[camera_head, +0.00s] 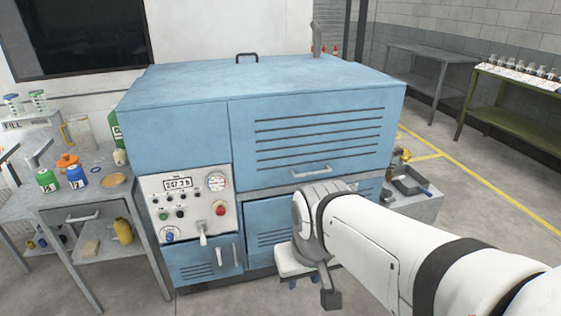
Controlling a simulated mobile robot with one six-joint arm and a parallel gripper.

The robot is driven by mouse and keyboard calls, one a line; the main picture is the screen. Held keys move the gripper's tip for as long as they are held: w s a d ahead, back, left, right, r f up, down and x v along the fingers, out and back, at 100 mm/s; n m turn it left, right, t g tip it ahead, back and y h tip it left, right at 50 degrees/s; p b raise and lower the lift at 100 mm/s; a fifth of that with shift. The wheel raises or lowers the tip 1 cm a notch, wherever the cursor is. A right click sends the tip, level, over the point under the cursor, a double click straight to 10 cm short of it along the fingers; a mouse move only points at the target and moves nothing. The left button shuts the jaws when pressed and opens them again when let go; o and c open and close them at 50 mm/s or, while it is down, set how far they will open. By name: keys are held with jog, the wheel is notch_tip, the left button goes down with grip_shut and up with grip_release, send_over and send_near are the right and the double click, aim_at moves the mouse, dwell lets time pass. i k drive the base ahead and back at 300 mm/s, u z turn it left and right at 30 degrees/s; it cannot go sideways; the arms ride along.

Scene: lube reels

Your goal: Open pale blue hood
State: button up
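The pale blue hood (217,87) forms the top of the large machine cabinet in the middle of the head view. It looks closed, with its flat top level and no gap showing. Its front panel has dark louvre slots and a light bar handle (312,170) near the lower edge. A dark handle (247,57) stands at the back edge of the top. My white arm reaches in from the lower right. Its wrist end hangs in front of the lower cabinet, below the bar handle and apart from it. My gripper (310,283) points down there; its fingers are not clear.
A control panel (190,206) with a gauge and red button is at the machine's left front. A metal side table (84,216) with bottles stands left. A small grey table (418,207) with a tray stands right, partly behind my arm. Open floor lies farther right.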

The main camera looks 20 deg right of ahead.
aim_at(289, 124)
jog(key=z, duration=0.5)
jog(key=i, duration=1.1)
jog(key=z, duration=0.1)
